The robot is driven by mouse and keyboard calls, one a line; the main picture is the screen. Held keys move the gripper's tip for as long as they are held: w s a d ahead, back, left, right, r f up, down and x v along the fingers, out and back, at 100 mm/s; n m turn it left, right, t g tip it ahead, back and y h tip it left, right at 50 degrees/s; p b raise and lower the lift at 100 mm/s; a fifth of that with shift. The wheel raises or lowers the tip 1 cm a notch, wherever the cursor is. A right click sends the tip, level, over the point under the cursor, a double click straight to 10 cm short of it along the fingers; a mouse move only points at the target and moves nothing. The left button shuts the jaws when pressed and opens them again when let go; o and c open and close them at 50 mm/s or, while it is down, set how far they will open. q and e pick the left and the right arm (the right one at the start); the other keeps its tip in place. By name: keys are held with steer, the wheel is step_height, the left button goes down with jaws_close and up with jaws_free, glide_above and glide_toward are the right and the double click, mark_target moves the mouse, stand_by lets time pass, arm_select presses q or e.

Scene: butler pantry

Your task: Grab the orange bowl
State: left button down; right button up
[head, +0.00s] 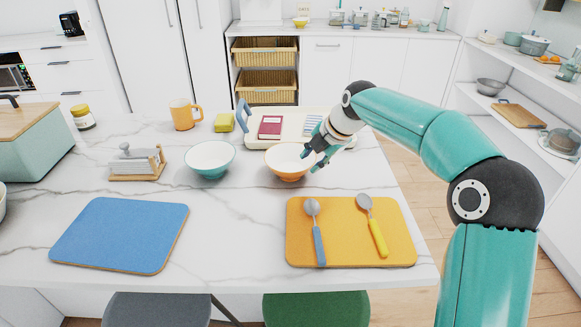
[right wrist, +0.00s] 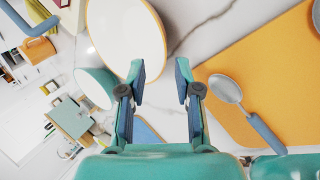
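The orange bowl (head: 284,160), white inside with an orange outside and rim, stands upright on the marble counter. My right gripper (head: 316,158) is at the bowl's right side in the head view and covers part of its right rim. In the right wrist view the gripper (right wrist: 160,82) has its two fingers spread, with nothing held between them. The orange bowl (right wrist: 128,28) shows there at the upper left, beyond the left finger; I cannot tell whether they touch. My left gripper is not in view.
A teal bowl (head: 209,160) stands just left of the orange one. A cream tray (head: 262,145) with a red book (head: 270,127) lies behind. An orange board (head: 344,245) with two spoons is in front, and a blue board (head: 120,234) is at left. Marble between the boards is clear.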

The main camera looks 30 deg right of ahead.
mark_target(307, 168)
steer(key=shift+d+p+x, duration=0.2)
steer(key=shift+p+x, duration=0.2)
steer(key=shift+x, duration=2.7)
steer(key=shift+s, duration=0.1)
jaws_close()
